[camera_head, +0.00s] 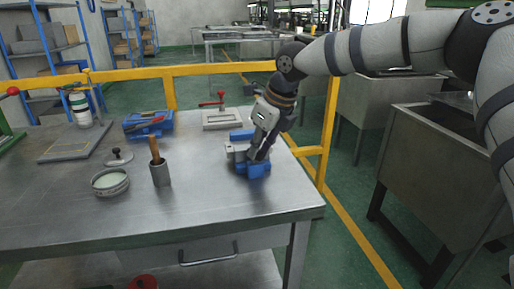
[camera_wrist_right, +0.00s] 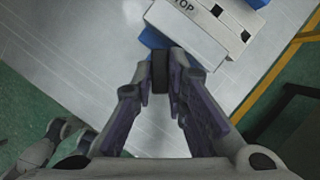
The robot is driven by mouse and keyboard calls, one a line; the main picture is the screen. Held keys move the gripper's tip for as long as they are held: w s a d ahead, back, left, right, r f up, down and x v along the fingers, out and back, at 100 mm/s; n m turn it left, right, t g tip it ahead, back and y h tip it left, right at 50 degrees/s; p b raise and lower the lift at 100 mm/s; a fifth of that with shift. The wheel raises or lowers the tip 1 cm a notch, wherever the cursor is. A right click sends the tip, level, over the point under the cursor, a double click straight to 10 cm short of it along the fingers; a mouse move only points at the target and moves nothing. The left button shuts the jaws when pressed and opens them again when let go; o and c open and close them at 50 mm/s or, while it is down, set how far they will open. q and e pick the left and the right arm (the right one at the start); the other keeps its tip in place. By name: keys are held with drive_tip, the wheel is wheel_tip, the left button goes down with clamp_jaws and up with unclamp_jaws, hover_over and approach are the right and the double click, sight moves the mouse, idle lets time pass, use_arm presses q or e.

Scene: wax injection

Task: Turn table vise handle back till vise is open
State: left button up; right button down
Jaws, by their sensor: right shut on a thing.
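The table vise (camera_head: 253,168) is blue with grey jaw blocks and sits near the right edge of the metal table. In the right wrist view, its pale top block (camera_wrist_right: 189,33) marked "TOP" and some blue parts show. My right gripper (camera_head: 258,152) reaches down onto the vise from above. In the right wrist view, its two fingers (camera_wrist_right: 161,90) are shut on the dark vise handle (camera_wrist_right: 160,72) at the block's near end. The jaw gap is hidden, so I cannot tell how far the vise is open. My left gripper is not visible in the head view.
A steel cup (camera_head: 161,174) with a wooden-handled tool, a round dish (camera_head: 110,182) and a blue toolbox (camera_head: 148,125) stand left of the vise. A grey frame with a red clamp (camera_head: 222,118) lies behind it. A yellow rail (camera_head: 205,70) borders the table's back and right.

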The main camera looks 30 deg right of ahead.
drive_tip(key=n, duration=0.1)
drive_tip(key=n+g+y+b, duration=0.1)
drive_tip(key=n, duration=0.3)
drive_tip(key=shift+w+d+f+y+b, duration=0.15)
drive_tip(key=shift+d+f+y+b, duration=0.05)
drive_tip(key=shift+f+y+b, duration=0.2)
drive_tip(key=n+g+b, duration=0.1)
drive_tip(key=n, duration=0.2)
drive_tip(key=shift+r+y, duration=0.15)
drive_tip(key=shift+y, duration=0.15)
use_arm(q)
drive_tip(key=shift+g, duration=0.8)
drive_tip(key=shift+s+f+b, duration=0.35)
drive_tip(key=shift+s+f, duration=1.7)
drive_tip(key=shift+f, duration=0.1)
use_arm(e)
drive_tip(key=shift+w+n+g, duration=0.1)
drive_tip(key=shift+n+g, duration=0.4)
drive_tip(key=shift+n, duration=0.6)
drive_tip(key=shift+r+n, duration=0.15)
drive_tip(key=shift+n, duration=0.15)
drive_tip(key=c, duration=1.6)
unclamp_jaws()
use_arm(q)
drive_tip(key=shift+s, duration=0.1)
use_arm(e)
drive_tip(key=shift+r, duration=0.1)
drive_tip(key=v, duration=0.8)
drive_tip(key=shift+d, duration=0.15)
